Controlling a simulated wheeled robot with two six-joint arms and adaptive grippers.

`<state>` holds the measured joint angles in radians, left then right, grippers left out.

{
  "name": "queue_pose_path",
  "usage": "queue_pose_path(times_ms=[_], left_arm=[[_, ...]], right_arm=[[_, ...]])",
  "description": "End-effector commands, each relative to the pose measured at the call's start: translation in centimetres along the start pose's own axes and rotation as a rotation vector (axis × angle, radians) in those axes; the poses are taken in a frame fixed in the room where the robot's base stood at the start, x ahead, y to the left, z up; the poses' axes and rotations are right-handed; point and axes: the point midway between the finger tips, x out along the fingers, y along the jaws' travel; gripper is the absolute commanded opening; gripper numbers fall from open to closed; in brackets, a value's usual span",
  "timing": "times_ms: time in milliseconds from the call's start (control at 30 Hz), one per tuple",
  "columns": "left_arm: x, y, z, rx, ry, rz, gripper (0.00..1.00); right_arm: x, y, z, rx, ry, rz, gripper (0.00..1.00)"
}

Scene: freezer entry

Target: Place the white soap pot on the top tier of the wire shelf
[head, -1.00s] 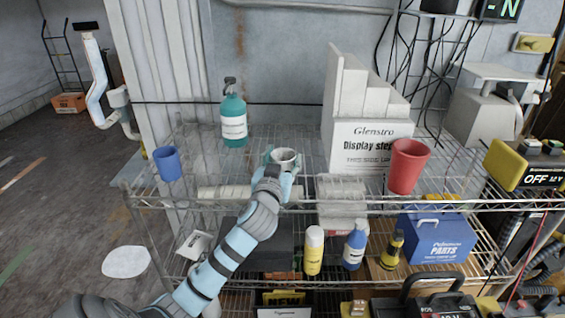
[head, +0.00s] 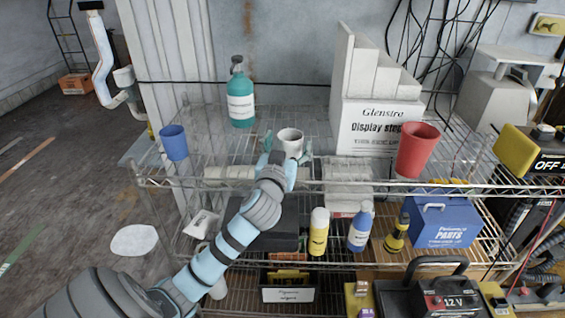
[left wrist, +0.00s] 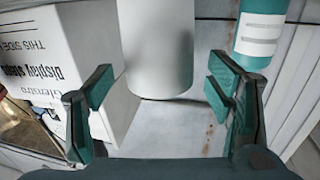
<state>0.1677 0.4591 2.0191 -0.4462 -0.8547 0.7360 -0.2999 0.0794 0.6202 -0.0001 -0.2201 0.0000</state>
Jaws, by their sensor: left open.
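The white soap pot (head: 290,139) appears to stand upright on the top tier of the wire shelf (head: 215,158). My left gripper (head: 288,150) is open, with one finger on each side of the pot and visible gaps beside it. In the left wrist view the pot (left wrist: 157,45) shows as a pale cylinder between and beyond the spread fingers (left wrist: 158,88), apart from both. The gripper hides the pot's lower front in the head view. My right gripper is in neither view.
On the top tier, a teal pump bottle (head: 240,103) stands behind left, a blue cup (head: 173,142) left, a red cup (head: 416,152) right, and a white stepped display (head: 375,110) behind right. Bottles and a blue parts box (head: 440,222) occupy the tier below.

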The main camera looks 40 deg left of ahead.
Motion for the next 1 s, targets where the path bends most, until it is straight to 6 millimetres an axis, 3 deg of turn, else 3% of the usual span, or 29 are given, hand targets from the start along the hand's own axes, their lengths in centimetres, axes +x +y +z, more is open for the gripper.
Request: queue_pose_path(times_ms=[200, 400, 533, 800, 867, 900, 967, 1000], left_arm=[[-6.3, 0.8, -0.3, -0.002, -0.003, 0.003, 0.74], [-10.9, 0.9, -0.3, -0.002, -0.001, 0.002, 0.74], [-12.1, 0.8, -0.3, -0.001, 0.0, 0.0, 0.74], [-12.0, 1.0, 0.1, 0.006, -0.009, 0.004, 0.74], [-11.6, 1.5, 1.8, 0.029, -0.042, 0.024, 0.74], [-11.2, 2.2, 3.8, 0.055, -0.08, 0.047, 0.74], [-10.6, 3.5, 8.2, 0.104, -0.161, 0.1, 0.74], [-10.6, 4.4, 12.1, 0.14, -0.23, 0.145, 0.74]], right_arm=[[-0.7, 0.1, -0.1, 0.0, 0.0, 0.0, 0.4], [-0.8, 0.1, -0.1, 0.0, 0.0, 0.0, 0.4], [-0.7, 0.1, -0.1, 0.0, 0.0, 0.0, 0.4], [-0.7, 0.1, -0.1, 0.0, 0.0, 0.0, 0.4], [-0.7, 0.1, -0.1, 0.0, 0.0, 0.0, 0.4], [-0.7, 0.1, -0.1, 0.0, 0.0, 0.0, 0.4], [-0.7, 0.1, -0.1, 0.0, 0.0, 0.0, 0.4], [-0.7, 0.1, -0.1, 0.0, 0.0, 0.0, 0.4]])
